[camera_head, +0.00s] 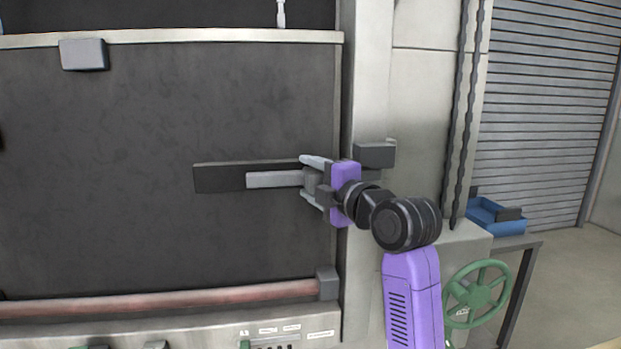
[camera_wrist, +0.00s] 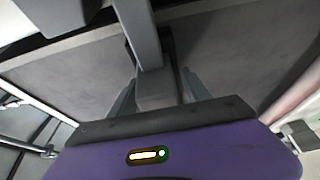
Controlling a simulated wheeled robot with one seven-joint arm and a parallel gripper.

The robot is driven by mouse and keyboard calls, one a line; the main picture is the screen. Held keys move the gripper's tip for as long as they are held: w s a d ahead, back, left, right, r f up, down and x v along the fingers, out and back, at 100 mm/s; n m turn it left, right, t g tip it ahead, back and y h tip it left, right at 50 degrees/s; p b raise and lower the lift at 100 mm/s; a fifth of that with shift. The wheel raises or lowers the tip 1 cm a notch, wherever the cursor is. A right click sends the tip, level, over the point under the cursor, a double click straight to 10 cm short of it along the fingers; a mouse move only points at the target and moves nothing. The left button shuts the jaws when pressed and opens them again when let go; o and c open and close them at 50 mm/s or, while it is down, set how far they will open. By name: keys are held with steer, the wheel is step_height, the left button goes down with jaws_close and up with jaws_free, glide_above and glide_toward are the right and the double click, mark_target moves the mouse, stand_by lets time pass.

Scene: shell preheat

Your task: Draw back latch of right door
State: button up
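The dark door panel (camera_head: 120,130) fills the left of the head view. On it, a light grey latch bar (camera_head: 270,180) lies level across a black plate (camera_head: 220,178). My gripper (camera_head: 308,178) is at the bar's right end, one finger above and one below. In the wrist view, the bar (camera_wrist: 145,35) runs from the top edge to a grey block (camera_wrist: 156,90) between the fingers of my gripper (camera_wrist: 158,95). Narrow gaps show beside the block, so the gripper looks open around it. The far end behind my gripper is partly hidden.
A grey bracket (camera_head: 376,155) on the frame post (camera_head: 368,90) sits just behind my wrist. A reddish bar (camera_head: 170,302) runs along the door's bottom. A green handwheel (camera_head: 478,292) and blue tray (camera_head: 493,222) stand at right.

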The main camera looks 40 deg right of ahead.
jaws_close()
steer(key=shift+f, duration=0.1)
stand_by(1.1)
